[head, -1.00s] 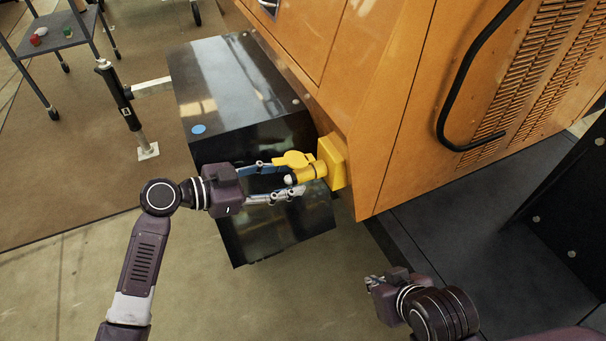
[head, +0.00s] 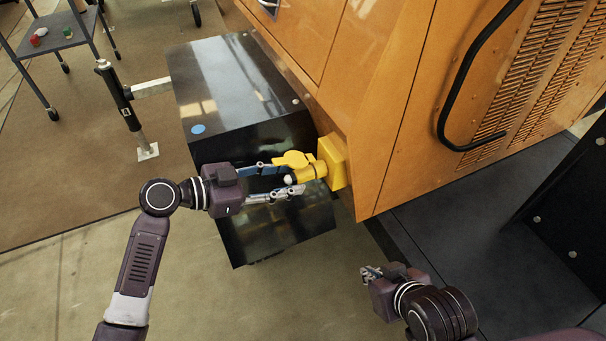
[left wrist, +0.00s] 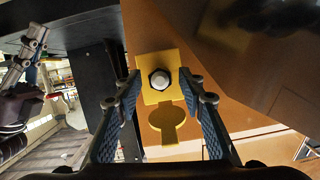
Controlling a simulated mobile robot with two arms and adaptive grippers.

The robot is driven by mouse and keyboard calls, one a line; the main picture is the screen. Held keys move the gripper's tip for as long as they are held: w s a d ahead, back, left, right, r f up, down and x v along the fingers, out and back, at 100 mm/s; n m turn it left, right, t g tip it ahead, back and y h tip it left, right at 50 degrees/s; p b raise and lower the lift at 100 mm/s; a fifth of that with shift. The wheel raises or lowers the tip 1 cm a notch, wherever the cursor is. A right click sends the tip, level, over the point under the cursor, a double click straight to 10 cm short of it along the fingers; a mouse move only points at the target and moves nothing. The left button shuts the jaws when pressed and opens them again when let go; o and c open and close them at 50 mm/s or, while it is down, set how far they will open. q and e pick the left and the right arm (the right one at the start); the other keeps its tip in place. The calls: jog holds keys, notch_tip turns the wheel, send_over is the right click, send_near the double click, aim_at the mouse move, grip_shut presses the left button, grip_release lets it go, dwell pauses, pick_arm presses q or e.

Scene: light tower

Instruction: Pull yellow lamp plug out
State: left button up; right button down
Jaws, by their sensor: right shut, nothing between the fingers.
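The yellow lamp plug (head: 308,173) sits at the yellow socket box (head: 334,160) on the orange housing, its pale round end facing my left gripper (head: 292,178). The wrist view shows the plug's hex-shaped end (left wrist: 160,79) between the two spread fingers (left wrist: 160,90), with a gap on either side. The left gripper is open around the plug. A yellow round flap (head: 292,159) stands out beside the plug; it also shows in the left wrist view (left wrist: 173,118). My right gripper (head: 370,272) is shut and empty, low and right of the plug, apart from it.
A black box (head: 228,85) with a blue dot lies behind and below my left gripper. The orange housing (head: 385,90) with a black handle (head: 445,105) fills the upper right. A grey cart (head: 55,40) stands far left. The floor at lower middle is clear.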

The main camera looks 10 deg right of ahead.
pick_arm(q)
grip_shut()
pick_arm(e)
jog(key=shift+d, duration=0.1)
pick_arm(q)
jog(key=shift+a, duration=0.1)
pick_arm(e)
jog(key=shift+w+r, duration=0.1)
jog(key=shift+w, duration=0.15)
